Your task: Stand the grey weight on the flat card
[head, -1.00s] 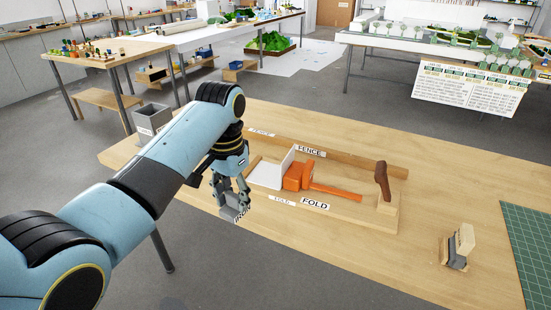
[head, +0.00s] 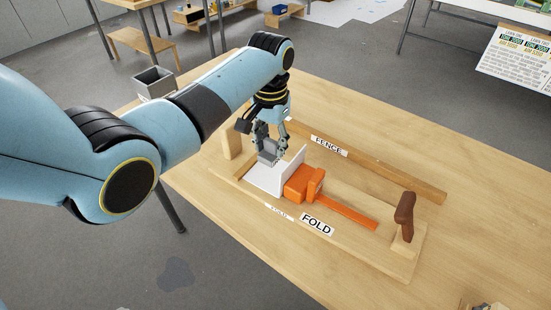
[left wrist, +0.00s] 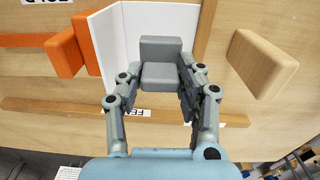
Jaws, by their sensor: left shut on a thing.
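The grey weight (head: 268,150) is between the fingers of my left gripper (head: 268,138), which is shut on it. In the left wrist view the weight (left wrist: 161,48) shows as a blocky grey piece between the fingertips. The white card (head: 263,181) has a flat part lying on the board and a part standing up beside the orange tool. My left gripper holds the weight at the far end of the flat part, left of the standing part. I cannot tell whether the weight touches the card. My right gripper is not in view.
An orange tool (head: 345,211) lies against the card's standing part. A wooden fence (head: 385,178) runs behind. A wooden block (head: 232,146) stands to the left. A brown handle (head: 404,213) rises at the board's right end. A grey bin (head: 155,84) stands beyond the table's left edge.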

